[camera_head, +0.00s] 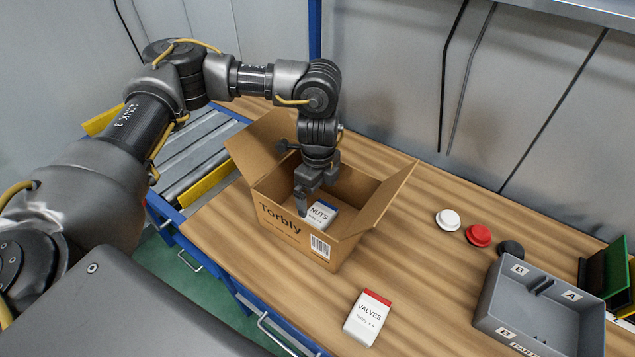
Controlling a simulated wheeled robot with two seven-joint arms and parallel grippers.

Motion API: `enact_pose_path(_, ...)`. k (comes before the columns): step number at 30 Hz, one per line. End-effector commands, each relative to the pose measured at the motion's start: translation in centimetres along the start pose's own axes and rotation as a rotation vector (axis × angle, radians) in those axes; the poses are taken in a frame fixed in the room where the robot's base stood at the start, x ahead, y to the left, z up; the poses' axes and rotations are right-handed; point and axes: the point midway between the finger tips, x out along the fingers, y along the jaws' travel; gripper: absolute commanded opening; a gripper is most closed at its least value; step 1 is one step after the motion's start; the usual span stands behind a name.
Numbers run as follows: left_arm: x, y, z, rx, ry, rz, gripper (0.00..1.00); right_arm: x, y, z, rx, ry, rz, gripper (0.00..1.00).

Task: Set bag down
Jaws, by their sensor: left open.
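A white bag labelled NUTS with a blue top (321,214) lies inside the open cardboard box marked Torbly (293,233). My left gripper (303,207) points down into the box at the left side of the NUTS bag. It is open, and its far finger is hard to make out. I cannot tell whether a finger touches the bag. A second white bag labelled VALVES with a red top (367,319) lies on the table in front of the box. My right gripper is not in view.
The wooden table (420,262) is clear between the box and the grey compartment tray (492,299) at right. White (447,220), red (478,235) and black (510,250) round pieces lie behind the tray. The box flaps stand spread outward. A roller conveyor (200,150) is at left.

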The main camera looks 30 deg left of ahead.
Motion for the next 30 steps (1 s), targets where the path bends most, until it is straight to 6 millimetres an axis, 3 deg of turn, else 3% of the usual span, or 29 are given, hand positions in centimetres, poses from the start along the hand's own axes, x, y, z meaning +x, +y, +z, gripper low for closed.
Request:
enact_pose_path(3,-1.8,0.0,0.0,0.0,-0.001,-0.002,1.0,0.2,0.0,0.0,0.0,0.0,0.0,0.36)
enact_pose_path(8,-3.2,0.0,0.0,0.0,0.0,-0.001,1.0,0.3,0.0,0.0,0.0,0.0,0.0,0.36)
enact_pose_path(25,-3.5,0.0,0.0,0.0,0.0,0.001,1.0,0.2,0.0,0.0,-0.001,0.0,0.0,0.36)
enact_pose_path(30,-5.9,0.0,0.0,0.0,0.001,0.0,1.0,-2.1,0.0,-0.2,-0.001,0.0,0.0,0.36)
